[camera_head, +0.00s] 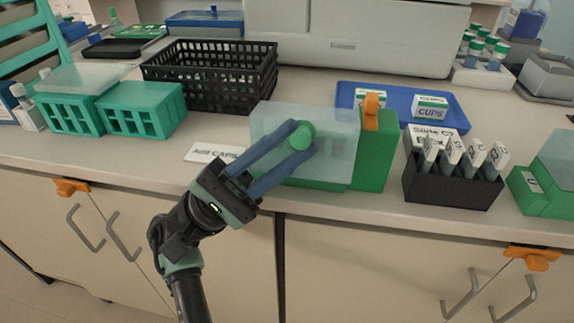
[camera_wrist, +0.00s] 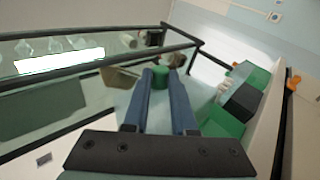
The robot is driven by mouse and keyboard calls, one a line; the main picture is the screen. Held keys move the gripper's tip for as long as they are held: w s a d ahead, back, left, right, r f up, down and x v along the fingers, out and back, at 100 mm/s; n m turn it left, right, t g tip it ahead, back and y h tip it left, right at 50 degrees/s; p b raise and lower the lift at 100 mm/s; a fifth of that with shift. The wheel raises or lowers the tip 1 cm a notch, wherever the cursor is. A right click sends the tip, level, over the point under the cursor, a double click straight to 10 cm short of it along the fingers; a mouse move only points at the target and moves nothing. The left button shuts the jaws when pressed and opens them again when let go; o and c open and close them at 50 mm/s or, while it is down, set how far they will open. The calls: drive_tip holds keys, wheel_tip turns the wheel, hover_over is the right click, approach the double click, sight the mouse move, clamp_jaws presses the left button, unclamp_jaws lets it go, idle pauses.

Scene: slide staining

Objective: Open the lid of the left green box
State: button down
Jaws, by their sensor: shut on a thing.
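The left green box (camera_head: 375,150) stands near the counter's front edge in the head view, with an orange piece (camera_head: 371,111) at its right part. Its pale translucent lid (camera_head: 335,150) is left of that part, with green showing below it. I cannot tell whether the lid is raised. My gripper (camera_head: 302,134) has two blue fingers shut on the lid's green knob (camera_head: 307,129). The knob also shows between the fingertips in the wrist view (camera_wrist: 160,80). The fingers and wrist hide part of the lid.
A black rack of slides (camera_head: 450,188) and another green box (camera_head: 545,203) stand to the right. A blue tray (camera_head: 390,91) is behind. A black basket (camera_head: 205,82) and teal racks (camera_head: 140,110) are left. A paper label (camera_head: 205,153) lies beside my gripper.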

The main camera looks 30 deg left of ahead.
drive_tip(key=shift+s+f+m+g+h+b, duration=0.15)
drive_tip(key=shift+f+m+g+h+b, duration=0.1)
drive_tip(key=shift+m+g+h+b, duration=0.4)
drive_tip(key=shift+s+f+m+g+h+b, duration=0.2)
drive_tip(key=shift+m+g+b, duration=0.25)
drive_tip(key=shift+m+g, duration=0.5)
drive_tip(key=shift+d+m, duration=0.1)
drive_tip(key=shift+m, duration=0.3)
drive_tip(key=c, duration=0.7)
unclamp_jaws()
drive_tip(key=shift+f, duration=0.1)
drive_tip(key=s+a, duration=0.1)
drive_tip(key=a, duration=0.3)
drive_tip(key=s+a, duration=0.1)
drive_tip(key=a, duration=0.3)
drive_tip(key=s+a, duration=0.2)
drive_tip(key=a, duration=0.2)
drive_tip(key=shift+a+f, duration=0.15)
drive_tip(key=shift+f, duration=0.15)
